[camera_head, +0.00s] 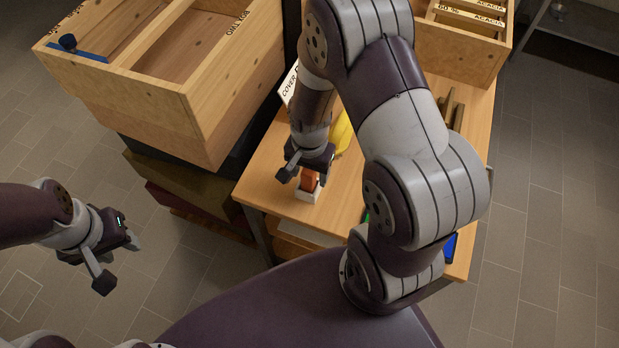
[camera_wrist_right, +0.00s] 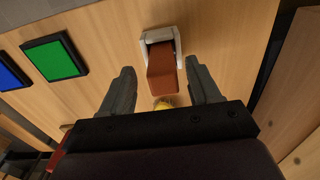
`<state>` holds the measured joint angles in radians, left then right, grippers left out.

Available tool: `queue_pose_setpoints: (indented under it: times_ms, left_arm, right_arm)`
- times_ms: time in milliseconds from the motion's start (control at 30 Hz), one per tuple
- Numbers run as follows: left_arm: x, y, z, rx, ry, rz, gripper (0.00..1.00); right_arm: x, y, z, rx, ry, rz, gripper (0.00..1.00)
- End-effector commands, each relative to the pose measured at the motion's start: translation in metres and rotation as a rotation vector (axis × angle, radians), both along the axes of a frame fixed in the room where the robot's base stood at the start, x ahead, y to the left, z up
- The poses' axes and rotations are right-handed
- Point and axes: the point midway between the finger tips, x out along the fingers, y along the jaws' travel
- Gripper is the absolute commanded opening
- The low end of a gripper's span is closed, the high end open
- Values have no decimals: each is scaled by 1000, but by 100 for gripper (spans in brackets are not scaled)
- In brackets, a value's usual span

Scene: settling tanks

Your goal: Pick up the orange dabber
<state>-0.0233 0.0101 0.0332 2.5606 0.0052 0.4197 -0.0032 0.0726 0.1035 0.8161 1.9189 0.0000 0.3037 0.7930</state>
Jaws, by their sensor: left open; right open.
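The orange dabber (camera_head: 310,183) sits in a small white holder (camera_head: 307,195) on the wooden table. In the right wrist view the dabber (camera_wrist_right: 163,75) is an orange-brown block rising from the white holder (camera_wrist_right: 152,37). My right gripper (camera_head: 303,172) is open above the dabber. In the right wrist view its fingers (camera_wrist_right: 160,68) stand on either side of the dabber's near end, with gaps showing on both sides. My left gripper (camera_head: 118,262) is open and empty over the floor at the left, away from the table.
A yellow object (camera_head: 342,133) lies behind the dabber, partly hidden by my right arm. A green pad (camera_wrist_right: 54,58) and a blue pad (camera_wrist_right: 10,72) lie on the table. A large wooden crate (camera_head: 190,97) stands at the left; another (camera_head: 462,47) is at the back right.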

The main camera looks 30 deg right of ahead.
Motion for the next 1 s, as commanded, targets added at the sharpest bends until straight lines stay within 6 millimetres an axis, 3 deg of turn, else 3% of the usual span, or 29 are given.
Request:
queue_pose_setpoints:
  times_ms: [133,367,500,533,833,1000]
  left_arm:
    - [0,0,0,0,0,0,43]
    - [0,0,0,0,0,0,43]
    - [0,0,0,0,0,0,43]
    - [0,0,0,0,0,0,43]
    - [0,0,0,0,0,0,43]
    - [0,0,-1,0,0,0,43]
  right_arm:
    - [0,0,-19,-1,1,1,62]
    - [0,0,-21,-1,-1,1,58]
    - [0,0,-20,-1,-1,1,13]
    - [0,0,-20,-1,-1,1,6]
    - [1,0,-19,-1,-2,1,5]
    - [1,0,-2,0,-4,1,5]
